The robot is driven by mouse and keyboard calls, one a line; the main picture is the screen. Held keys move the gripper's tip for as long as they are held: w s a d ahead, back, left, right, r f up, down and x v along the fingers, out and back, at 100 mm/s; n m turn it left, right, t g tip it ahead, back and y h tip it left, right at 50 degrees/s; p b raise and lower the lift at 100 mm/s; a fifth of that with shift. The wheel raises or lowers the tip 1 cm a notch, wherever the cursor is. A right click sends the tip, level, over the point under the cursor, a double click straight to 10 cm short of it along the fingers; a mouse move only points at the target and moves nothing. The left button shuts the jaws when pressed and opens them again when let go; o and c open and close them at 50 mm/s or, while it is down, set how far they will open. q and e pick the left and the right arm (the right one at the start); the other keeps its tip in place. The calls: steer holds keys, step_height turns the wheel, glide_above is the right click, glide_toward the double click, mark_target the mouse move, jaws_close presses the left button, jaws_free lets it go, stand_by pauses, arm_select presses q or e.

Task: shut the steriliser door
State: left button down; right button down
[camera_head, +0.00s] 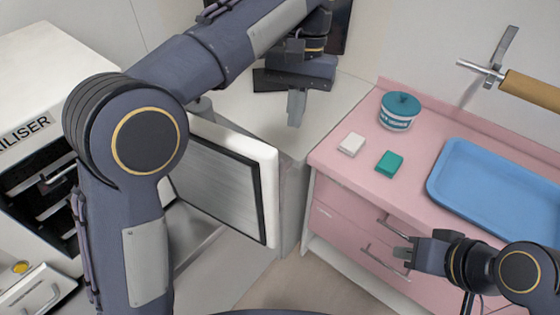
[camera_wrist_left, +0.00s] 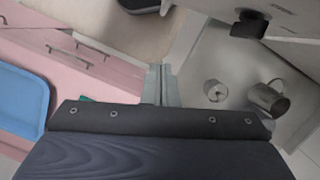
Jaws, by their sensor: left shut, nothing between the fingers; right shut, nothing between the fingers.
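The white steriliser (camera_head: 50,60) stands at the left in the head view, its dark chamber with racks (camera_head: 45,185) partly hidden by my left arm. Its door (camera_head: 225,175) stands open, swung out to the right, with a grey inner panel facing the chamber side. My left gripper (camera_head: 296,108) is shut and empty, above the grey counter just beyond the door's upper right edge. It also shows shut in the left wrist view (camera_wrist_left: 161,85). My right gripper (camera_head: 402,253) is shut and empty, in front of the pink drawers.
A pink cabinet (camera_head: 335,195) at the right bears a blue tray (camera_head: 500,190), a teal-lidded jar (camera_head: 398,110), and a white and a green block (camera_head: 390,162). Metal cups (camera_wrist_left: 268,98) stand on a grey surface in the left wrist view.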

arm_select(q)
steer(key=s+a+f, duration=0.1)
steer(key=s+f, duration=0.4)
steer(key=f, duration=0.2)
steer(key=shift+s+a, duration=0.25)
steer(key=shift+a, duration=0.05)
steer(key=shift+f, duration=0.1)
